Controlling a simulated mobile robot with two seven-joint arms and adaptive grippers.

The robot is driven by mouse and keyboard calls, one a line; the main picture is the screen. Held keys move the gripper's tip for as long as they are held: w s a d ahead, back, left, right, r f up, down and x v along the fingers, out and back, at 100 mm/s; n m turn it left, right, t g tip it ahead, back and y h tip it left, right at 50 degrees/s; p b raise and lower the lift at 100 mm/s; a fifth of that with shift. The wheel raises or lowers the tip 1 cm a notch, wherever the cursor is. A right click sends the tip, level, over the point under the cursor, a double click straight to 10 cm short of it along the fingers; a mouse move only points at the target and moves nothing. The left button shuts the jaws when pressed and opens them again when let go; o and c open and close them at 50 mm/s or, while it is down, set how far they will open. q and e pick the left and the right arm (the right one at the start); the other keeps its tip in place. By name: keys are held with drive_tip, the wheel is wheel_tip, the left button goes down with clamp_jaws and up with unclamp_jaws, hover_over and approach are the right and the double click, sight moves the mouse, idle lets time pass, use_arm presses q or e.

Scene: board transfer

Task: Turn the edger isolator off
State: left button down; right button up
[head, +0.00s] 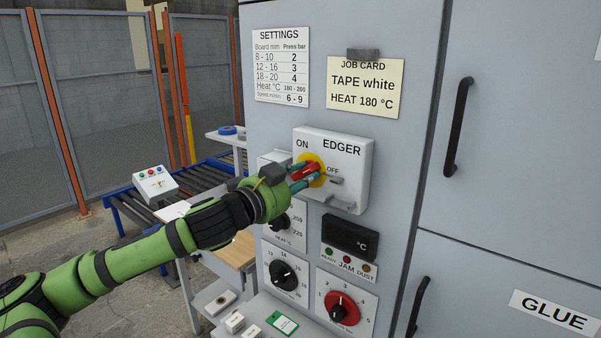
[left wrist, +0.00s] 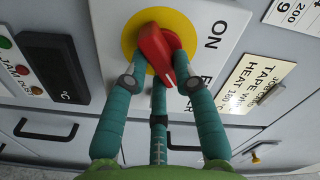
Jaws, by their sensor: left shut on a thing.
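The edger isolator (head: 352,165) is a white box on the grey cabinet, marked ON at its upper left, EDGER on top and OFF to the right of the dial. Its red handle (head: 304,171) sits on a round yellow plate. In the left wrist view the red handle (left wrist: 155,46) lies aslant over the yellow plate (left wrist: 130,36), near the ON label. My left gripper (left wrist: 165,72) has its teal fingers on both sides of the handle and is shut on it. The fingers partly hide the handle in the head view, so its exact setting is hard to read. My right gripper is not in view.
A grey tab (head: 335,180) juts out beside OFF. Below are a dark °C display (head: 349,238), a black dial (head: 285,274) and a red dial (head: 342,308). A job card (head: 365,87) hangs above. A roller conveyor (head: 125,208) and mesh fence stand at left.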

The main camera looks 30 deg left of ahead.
use_arm(q)
drive_tip(key=m+p, duration=0.1)
drive_tip(key=m, duration=0.2)
drive_tip(key=shift+m, duration=0.4)
drive_tip(key=shift+a+f+m+p, duration=0.15)
drive_tip(key=shift+m+p, duration=0.35)
drive_tip(key=shift+m, duration=1.2)
drive_tip(key=c, duration=1)
unclamp_jaws()
